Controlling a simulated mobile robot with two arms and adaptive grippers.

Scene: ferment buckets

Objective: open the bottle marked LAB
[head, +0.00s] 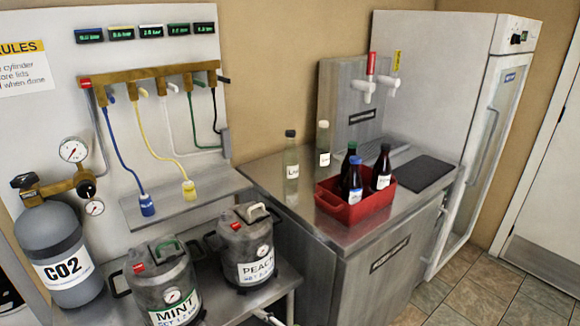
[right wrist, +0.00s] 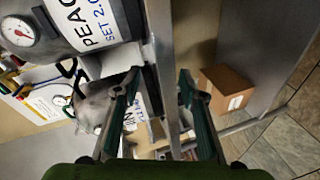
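The bottle marked LAB (head: 291,165) is a clear, pale bottle with a dark cap. It stands upright on the steel counter, left of the red crate; its label reads "LA" with the rest hard to make out. The cap is on. A second pale bottle (head: 323,146) with a light cap stands behind it to the right. My right gripper (right wrist: 158,92) shows in the right wrist view with its green-edged fingers apart and nothing held between them. It is low, near the PEACH keg and the shelf, away from the bottle. My left gripper is not in view.
A red crate (head: 355,213) holds several dark bottles on the counter (head: 262,179). Taps stand behind. The MINT keg (head: 161,285) and PEACH keg (head: 246,250) stand on a low bench at left front. A cardboard box (right wrist: 226,88) lies low beside a metal post.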

